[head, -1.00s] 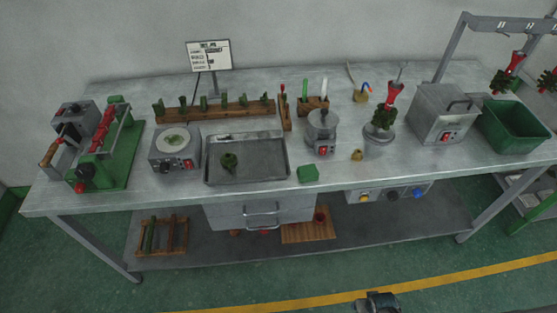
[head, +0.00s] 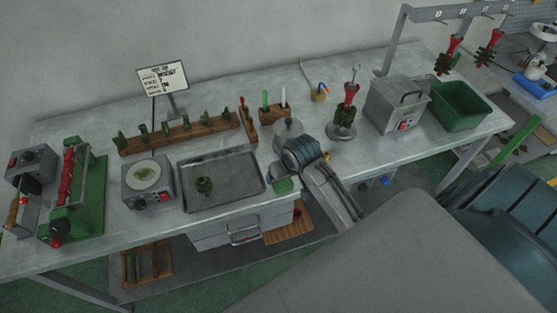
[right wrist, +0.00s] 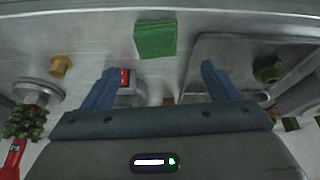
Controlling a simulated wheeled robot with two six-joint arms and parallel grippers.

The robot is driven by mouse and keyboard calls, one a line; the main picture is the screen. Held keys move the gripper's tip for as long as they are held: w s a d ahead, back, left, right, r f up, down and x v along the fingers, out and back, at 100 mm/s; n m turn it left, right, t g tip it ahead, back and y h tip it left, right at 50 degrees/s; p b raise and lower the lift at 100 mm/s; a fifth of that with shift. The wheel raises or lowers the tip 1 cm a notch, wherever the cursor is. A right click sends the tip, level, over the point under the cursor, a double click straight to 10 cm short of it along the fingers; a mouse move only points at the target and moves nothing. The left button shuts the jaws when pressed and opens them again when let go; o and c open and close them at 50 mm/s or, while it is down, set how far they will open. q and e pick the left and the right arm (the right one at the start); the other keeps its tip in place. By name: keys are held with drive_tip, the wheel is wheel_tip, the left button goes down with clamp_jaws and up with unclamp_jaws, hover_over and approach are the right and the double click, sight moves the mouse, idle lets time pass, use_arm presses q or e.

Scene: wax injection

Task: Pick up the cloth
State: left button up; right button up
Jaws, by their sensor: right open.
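The cloth is a small folded green square (head: 283,186) near the table's front edge, just right of the metal tray; my right arm partly crosses that area in the head view. In the right wrist view the cloth (right wrist: 155,39) lies flat at top centre, beyond the fingertips. My right gripper (right wrist: 158,70) is open, with two blue fingers apart and nothing between them. My left gripper is not in view.
The metal tray (head: 244,193) with a dark green piece lies left of the cloth. A red-and-green wax tree (head: 346,108) stands to the right, with a grey box (head: 396,105) and green bin (head: 461,112) beyond.

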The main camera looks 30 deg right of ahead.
sight(283, 182)
drive_tip(key=shift+x, duration=1)
drive_tip(key=shift+w+d+f+p, duration=0.1)
drive_tip(key=shift+w+f+p, duration=0.05)
drive_tip(key=shift+f+p, duration=0.45)
drive_tip(key=x, duration=0.1)
drive_tip(key=p+x, duration=0.1)
drive_tip(key=x, duration=0.1)
drive_tip(key=shift+s+f, duration=0.2)
drive_tip(key=shift+s, duration=0.1)
drive_tip(key=shift+w+f+p, duration=0.2)
drive_tip(key=shift+f+p, duration=0.1)
drive_tip(key=shift+f, duration=0.25)
drive_tip(key=c, duration=1.1)
drive_tip(key=shift+o, duration=0.2)
drive_tip(key=shift+r, duration=0.1)
